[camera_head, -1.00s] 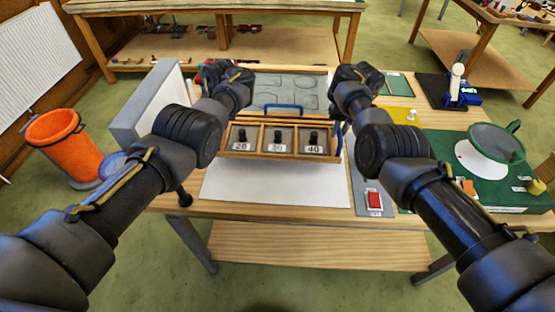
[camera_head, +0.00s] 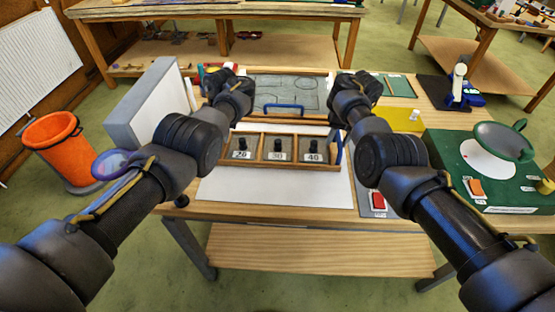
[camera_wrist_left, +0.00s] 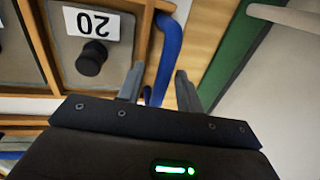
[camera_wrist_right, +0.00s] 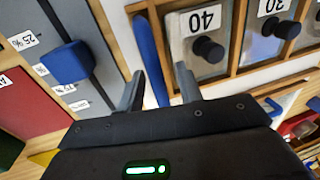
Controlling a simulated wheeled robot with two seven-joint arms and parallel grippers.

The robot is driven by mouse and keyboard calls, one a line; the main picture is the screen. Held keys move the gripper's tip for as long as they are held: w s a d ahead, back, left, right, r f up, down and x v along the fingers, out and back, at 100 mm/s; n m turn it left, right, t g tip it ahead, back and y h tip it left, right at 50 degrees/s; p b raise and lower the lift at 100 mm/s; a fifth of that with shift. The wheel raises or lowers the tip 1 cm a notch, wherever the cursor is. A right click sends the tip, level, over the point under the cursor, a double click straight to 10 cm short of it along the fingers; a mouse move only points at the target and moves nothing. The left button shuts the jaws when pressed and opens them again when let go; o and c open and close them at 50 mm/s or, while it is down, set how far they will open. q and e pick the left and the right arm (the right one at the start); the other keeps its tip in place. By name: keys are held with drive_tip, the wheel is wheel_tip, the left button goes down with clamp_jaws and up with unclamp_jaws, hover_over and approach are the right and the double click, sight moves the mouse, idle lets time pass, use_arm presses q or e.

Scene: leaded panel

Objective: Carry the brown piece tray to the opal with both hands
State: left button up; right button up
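The brown wooden piece tray (camera_head: 262,148) lies on the white sheet (camera_head: 280,190) in the middle of the table. Its compartments hold grey pieces with black knobs, marked 20, 30 and 40. I cannot tell for sure whether the white sheet is the opal. In the left wrist view, my left gripper (camera_wrist_left: 158,85) has its fingers apart around the blue handle (camera_wrist_left: 168,50) at the 20 end. In the right wrist view, my right gripper (camera_wrist_right: 158,80) has its fingers apart around the blue handle (camera_wrist_right: 149,50) at the 40 end. The fingertips are hidden in the head view.
A patterned panel (camera_head: 300,88) with a blue handle (camera_head: 283,107) lies behind the tray. A grey-white upright block (camera_head: 150,103) stands left. A red switch (camera_head: 378,200) and a green station (camera_head: 450,180) are at the right. The white sheet's front part is bare.

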drive_tip(key=shift+d, duration=0.1)
use_arm(q)
wheel_tip(320, 180, up, 12)
drive_tip(key=d, duration=0.2)
drive_tip(key=shift+f, duration=0.15)
use_arm(e)
wheel_tip(320, 180, up, 12)
drive_tip(key=d, duration=0.2)
drive_tip(key=shift+d+f, duration=0.15)
use_arm(q)
drive_tip(key=shift+d, duration=0.1)
idle(0.5)
